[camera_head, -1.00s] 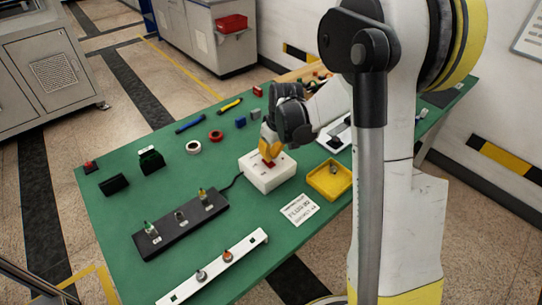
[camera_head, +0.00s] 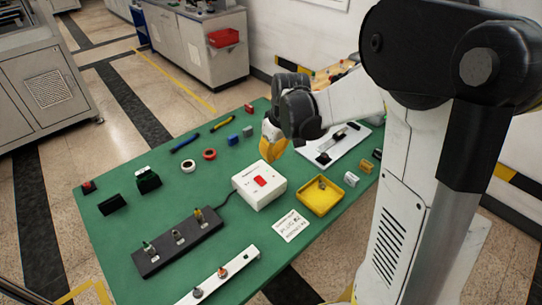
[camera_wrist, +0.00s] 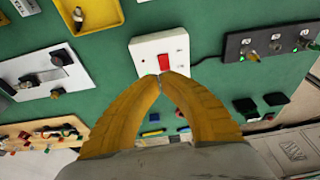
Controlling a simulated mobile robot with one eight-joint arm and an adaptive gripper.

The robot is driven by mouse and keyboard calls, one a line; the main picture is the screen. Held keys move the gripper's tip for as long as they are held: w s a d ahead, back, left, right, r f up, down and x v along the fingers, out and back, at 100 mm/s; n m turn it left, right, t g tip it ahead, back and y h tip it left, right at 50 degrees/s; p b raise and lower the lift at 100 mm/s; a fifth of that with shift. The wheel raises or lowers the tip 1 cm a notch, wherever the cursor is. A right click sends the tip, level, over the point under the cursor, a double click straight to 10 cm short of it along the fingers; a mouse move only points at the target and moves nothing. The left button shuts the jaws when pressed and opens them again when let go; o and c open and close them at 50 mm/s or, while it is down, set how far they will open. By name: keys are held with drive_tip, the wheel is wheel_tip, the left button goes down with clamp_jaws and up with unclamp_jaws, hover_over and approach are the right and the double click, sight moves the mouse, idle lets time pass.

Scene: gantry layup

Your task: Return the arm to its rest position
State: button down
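My gripper (camera_head: 271,156) has yellow fingers and is raised above the green table, just behind the white switch box (camera_head: 246,190) in the head view. In the wrist view the two fingertips (camera_wrist: 163,76) come together with nothing between them. The white box (camera_wrist: 147,47) with its red rocker switch (camera_wrist: 165,62) lies beyond the tips, apart from them as far as I can tell. In the head view the red switch (camera_head: 260,181) is uncovered. My arm reaches in from the right.
A yellow tray (camera_head: 338,204) holding a small part, a printed card (camera_head: 291,226), a black strip with posts (camera_head: 162,256) and a white rail (camera_head: 246,260) lie on the green table (camera_head: 120,238). A white plate (camera_head: 318,158) lies behind. The air above the front left is free.

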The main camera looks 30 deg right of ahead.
drive_tip(key=s+a+r+m+t, duration=0.1)
drive_tip(key=s+a+r, duration=0.3)
drive_tip(key=s, duration=0.5)
drive_tip(key=s+a+r+m+t+b, duration=0.1)
drive_tip(key=s+a+r+m+t, duration=0.1)
drive_tip(key=s, duration=0.7)
wheel_tip(320, 180, up, 3)
drive_tip(key=a+t, duration=0.1)
drive_tip(key=a, duration=0.1)
drive_tip(key=shift+a+f+h+b, duration=0.2)
drive_tip(key=shift+a+h+b, duration=0.1)
drive_tip(key=shift+a+h, duration=0.1)
